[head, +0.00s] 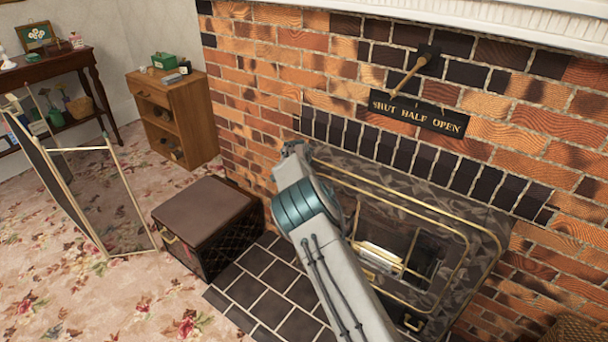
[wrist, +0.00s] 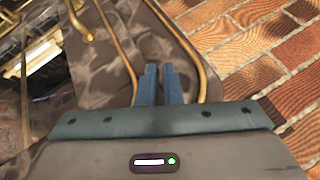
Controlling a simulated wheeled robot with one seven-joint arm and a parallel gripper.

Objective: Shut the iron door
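A dark stone-patterned fireplace surround (head: 480,215) with brass trim sits in the brick wall, and the surround also shows in the wrist view (wrist: 105,75). Its opening is uncovered in part, and a pale object (head: 378,257) shows inside. I cannot clearly make out the iron door or its angle. My arm crosses in front of the left part of the opening and hides some of it. In the wrist view my gripper (wrist: 160,68) has its two blue fingers close together, with nothing seen between them. They are over the surround between two brass rails; contact cannot be told.
A brass lever (head: 408,76) is above a "SHUT HALF OPEN" sign (head: 418,114) on the bricks. A brown trunk (head: 208,225) stands left of the tiled hearth (head: 262,285). A wooden cabinet (head: 175,118) and folding screen (head: 85,190) are further left. Carpet between is clear.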

